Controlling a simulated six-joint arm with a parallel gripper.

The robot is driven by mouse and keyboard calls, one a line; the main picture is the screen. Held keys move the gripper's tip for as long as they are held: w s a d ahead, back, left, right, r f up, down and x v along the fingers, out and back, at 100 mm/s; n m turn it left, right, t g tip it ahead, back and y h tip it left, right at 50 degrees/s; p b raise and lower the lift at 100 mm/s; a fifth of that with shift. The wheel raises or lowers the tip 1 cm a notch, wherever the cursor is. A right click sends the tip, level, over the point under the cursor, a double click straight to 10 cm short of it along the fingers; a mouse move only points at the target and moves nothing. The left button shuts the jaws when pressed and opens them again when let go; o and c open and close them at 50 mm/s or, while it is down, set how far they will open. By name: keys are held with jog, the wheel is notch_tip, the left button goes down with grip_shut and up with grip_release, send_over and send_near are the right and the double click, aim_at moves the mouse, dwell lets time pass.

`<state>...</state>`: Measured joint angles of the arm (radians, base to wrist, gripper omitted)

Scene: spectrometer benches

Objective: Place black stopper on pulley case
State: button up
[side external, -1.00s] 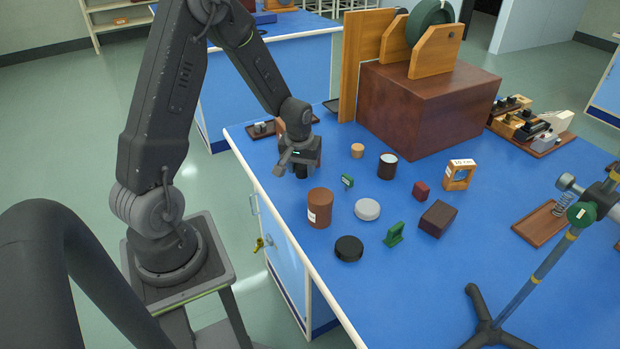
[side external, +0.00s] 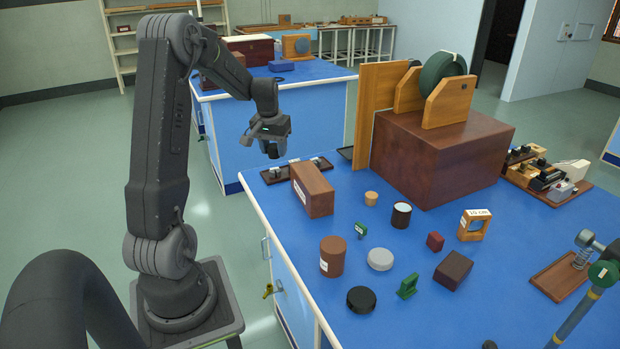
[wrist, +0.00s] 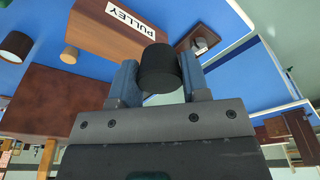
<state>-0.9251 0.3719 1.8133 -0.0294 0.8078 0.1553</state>
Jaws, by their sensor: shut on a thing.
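The black stopper (wrist: 158,68) is a short dark cylinder between the two blue-grey fingers of my gripper (wrist: 160,82) in the wrist view. In the side external view the dark stopper (side external: 272,149) hangs below my gripper (side external: 271,140), high up near the bench's far left corner. The pulley case (side external: 316,187) is a brown block with a white label, lying on the blue bench to the lower right of my gripper. In the wrist view the case (wrist: 97,38) shows its PULLEY label, beside and partly behind the stopper. The stopper is apart from the case in the side view.
A brown cylinder (side external: 333,257), a black disc (side external: 361,299), a grey disc (side external: 380,259) and small blocks stand on the blue bench (side external: 440,320). A large brown box (side external: 440,160) with a wooden stand is behind. A dark strip with fittings (side external: 296,171) lies behind the case.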

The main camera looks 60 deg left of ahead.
notch_tip(320, 180, up, 2)
jog(key=a, duration=0.3)
send_over(312, 175)
jog(key=f, duration=0.6)
jog(key=shift+s+f, duration=0.2)
jog(key=shift+s, duration=0.05)
jog(key=shift+d+f, duration=0.1)
jog(key=shift+f, duration=1.95)
jog(key=shift+f, duration=0.15)
jog(key=o, duration=1)
jog(key=shift+c, duration=0.2)
